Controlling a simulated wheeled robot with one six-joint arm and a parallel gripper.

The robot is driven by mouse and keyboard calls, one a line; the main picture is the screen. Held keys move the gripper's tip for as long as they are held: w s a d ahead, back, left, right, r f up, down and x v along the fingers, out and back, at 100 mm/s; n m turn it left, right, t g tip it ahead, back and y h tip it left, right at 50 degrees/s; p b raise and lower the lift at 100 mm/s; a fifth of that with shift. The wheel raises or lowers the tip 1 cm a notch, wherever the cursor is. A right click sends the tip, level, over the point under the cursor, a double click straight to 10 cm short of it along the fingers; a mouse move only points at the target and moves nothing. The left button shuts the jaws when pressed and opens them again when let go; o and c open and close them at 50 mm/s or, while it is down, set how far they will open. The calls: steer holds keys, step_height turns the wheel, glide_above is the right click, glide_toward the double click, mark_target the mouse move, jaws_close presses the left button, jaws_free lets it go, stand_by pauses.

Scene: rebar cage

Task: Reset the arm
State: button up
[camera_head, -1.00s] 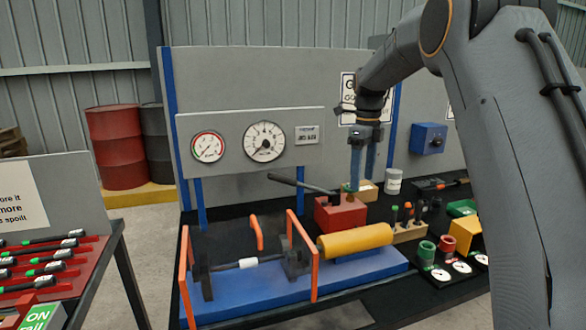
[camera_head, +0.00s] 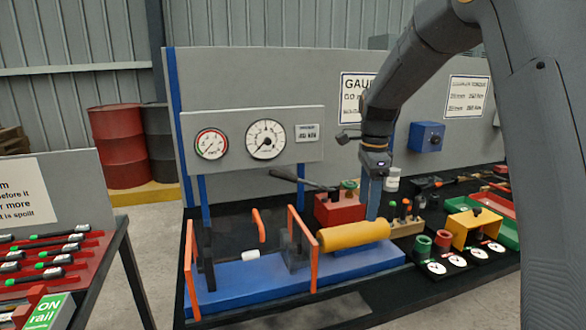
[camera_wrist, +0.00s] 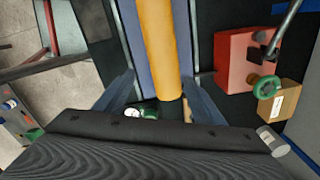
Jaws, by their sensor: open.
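My gripper (camera_head: 371,212) hangs from my arm with its fingers pointing down, close behind the right end of the yellow cylinder (camera_head: 352,235). In the wrist view my gripper (camera_wrist: 158,88) has its two blue-grey fingers spread apart. The yellow cylinder (camera_wrist: 156,40) runs between them in the picture, but I cannot tell whether they touch it. I see nothing held.
A blue bed (camera_head: 240,284) with orange guards (camera_head: 303,252) carries the cylinder. A red block (camera_head: 338,212) with a lever stands behind. Green and red cups (camera_head: 423,247) and a yellow bridge (camera_head: 474,228) lie right. A gauge panel (camera_head: 240,155) rises behind.

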steer(key=s+f+n, duration=0.3)
steer(key=s+n, duration=0.3)
steer(key=s, duration=0.3)
steer(key=s+f+n, duration=0.4)
steer(key=s+n, duration=0.2)
steer(key=s, duration=0.3)
steer(key=s+f+n, duration=0.4)
steer(key=s+n, duration=0.2)
steer(key=s, duration=0.4)
steer(key=shift+a+t, duration=0.2)
steer(key=shift+t, duration=0.1)
steer(key=shift+f, duration=0.1)
steer(key=shift+c, duration=0.4)
